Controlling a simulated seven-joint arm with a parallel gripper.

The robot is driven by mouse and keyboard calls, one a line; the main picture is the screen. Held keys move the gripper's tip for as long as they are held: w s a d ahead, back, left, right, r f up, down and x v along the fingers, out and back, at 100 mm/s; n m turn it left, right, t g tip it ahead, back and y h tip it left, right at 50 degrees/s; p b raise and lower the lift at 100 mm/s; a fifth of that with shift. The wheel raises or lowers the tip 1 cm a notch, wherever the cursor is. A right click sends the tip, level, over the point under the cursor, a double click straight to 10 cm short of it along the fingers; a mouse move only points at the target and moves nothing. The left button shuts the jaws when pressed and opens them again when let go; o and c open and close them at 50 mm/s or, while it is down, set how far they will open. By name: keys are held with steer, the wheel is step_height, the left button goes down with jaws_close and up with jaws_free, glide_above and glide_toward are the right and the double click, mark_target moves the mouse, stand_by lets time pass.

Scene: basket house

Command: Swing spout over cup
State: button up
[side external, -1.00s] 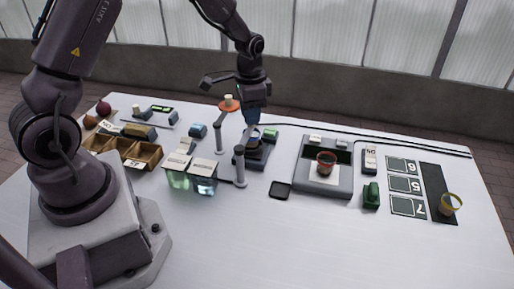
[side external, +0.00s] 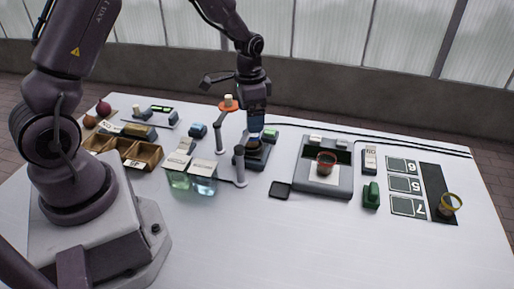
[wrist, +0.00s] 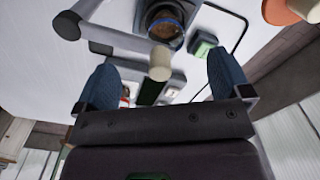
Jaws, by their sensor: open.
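My gripper (side external: 257,125) points down over a dark station (side external: 256,158) in the middle of the table. In the wrist view its two blue fingers (wrist: 164,82) are open. A beige knob (wrist: 160,63) shows between them, with no visible contact. A grey swing arm (wrist: 112,36), which looks like the spout, reaches from a round post toward the knob. The post (side external: 240,168) stands left of the station in the side view. A dark round vessel (wrist: 167,24), perhaps the cup, shows beyond the knob. In the side view my gripper partly hides the station.
An orange disc (side external: 229,106) with a beige knob tops another post behind left. Two glass jars (side external: 203,178) stand front left. A grey tray (side external: 323,187) holding a red-rimmed cup (side external: 326,168) is to the right. The front table is clear.

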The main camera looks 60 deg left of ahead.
steer(key=shift+r, duration=0.15)
steer(key=shift+r, duration=3.4)
steer(key=shift+n, duration=0.3)
steer(key=s+d+r+n+t, duration=0.1)
steer(key=s+d+r+t, duration=0.1)
steer(key=s+d+r, duration=0.3)
steer(key=s+d+r+n+t, duration=0.1)
steer(key=s+d+r+t, duration=0.2)
steer(key=s+r, duration=0.7)
steer(key=s+d, duration=0.2)
steer(key=s, duration=0.2)
steer(key=shift+d+t, duration=0.2)
steer(key=shift+t, duration=0.1)
